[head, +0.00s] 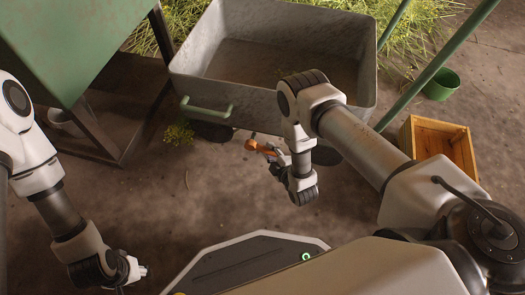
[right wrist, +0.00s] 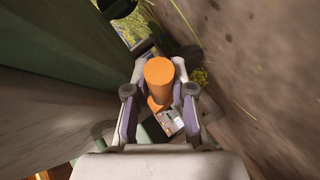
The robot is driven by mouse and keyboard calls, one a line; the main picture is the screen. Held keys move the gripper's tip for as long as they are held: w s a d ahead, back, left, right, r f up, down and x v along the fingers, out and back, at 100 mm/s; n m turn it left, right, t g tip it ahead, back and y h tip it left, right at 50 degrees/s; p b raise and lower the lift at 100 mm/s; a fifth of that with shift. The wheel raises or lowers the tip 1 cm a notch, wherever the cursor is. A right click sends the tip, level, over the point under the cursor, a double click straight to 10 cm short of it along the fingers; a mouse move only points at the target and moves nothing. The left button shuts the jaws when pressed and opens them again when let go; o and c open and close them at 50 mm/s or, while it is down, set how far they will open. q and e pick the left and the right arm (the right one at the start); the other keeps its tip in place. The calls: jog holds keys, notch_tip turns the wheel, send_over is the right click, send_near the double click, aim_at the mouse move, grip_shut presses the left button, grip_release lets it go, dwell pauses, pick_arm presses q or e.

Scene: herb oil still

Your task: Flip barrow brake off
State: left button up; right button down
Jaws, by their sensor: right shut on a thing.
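The barrow (head: 262,95) is a grey open tub with a pale green handle (head: 206,107) on its near side. An orange brake lever (head: 258,147) sticks out low at the barrow's near side. My right gripper (head: 272,153) is at the lever, below the tub's rim. In the right wrist view the orange lever (right wrist: 159,72) stands between the fingers, and my right gripper (right wrist: 160,92) is shut on it. The lever's base is partly hidden. My left gripper (head: 140,271) hangs at the lower left, away from the barrow; its finger opening is unclear.
A green cabinet on a dark frame (head: 125,157) stands left of the barrow. A wooden crate (head: 437,140) and a green bucket (head: 441,84) are on the right. Green poles (head: 452,60) slant beside the tub. Cut herbs lie behind. Floor in front is mostly clear.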

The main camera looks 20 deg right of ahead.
notch_tip(320, 180, up, 2)
jog(key=p, duration=0.1)
jog(key=n+g+h+p, duration=0.1)
jog(key=p, duration=0.1)
jog(key=shift+r+g, duration=0.2)
jog(key=shift+g, duration=0.1)
jog(key=shift+r+n+g+h+p, duration=0.5)
jog(key=shift+n+h+p, duration=0.1)
jog(key=shift+p, duration=0.6)
jog(key=shift+r+n+g+h+p, duration=0.2)
jog(key=shift+n+g+h+p, duration=0.1)
jog(key=shift+g+p, duration=0.2)
jog(key=c, duration=1)
grip_release()
jog(key=shift+w+a, duration=0.1)
